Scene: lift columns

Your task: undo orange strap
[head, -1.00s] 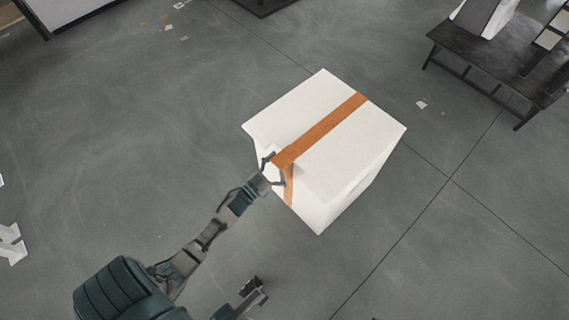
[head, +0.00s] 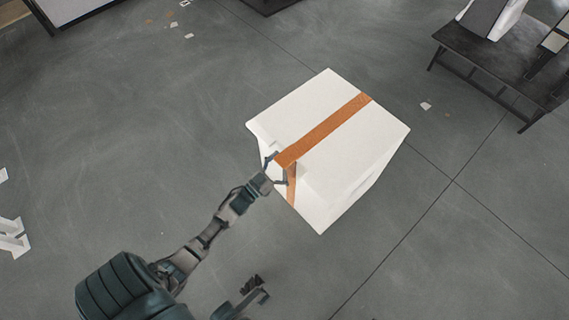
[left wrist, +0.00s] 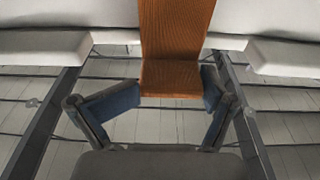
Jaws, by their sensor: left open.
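The orange strap (head: 325,130) runs across the top of a white box (head: 345,165) and down its near side. In the left wrist view the strap (left wrist: 175,45) hangs over the box edge between the fingers. My left gripper (head: 275,168) is at the near top edge of the box, around the strap, with its fingers apart. In the left wrist view the left gripper (left wrist: 160,95) has one finger on each side of the strap; the right finger is close to its edge. A second gripper, my right one (head: 258,288), shows small at the bottom; its jaws are unclear.
A dark bench (head: 490,62) with items on it stands at the upper right. Paper scraps (head: 426,106) lie on the grey floor. White pieces (head: 12,238) lie at the left edge. The floor around the box is mostly clear.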

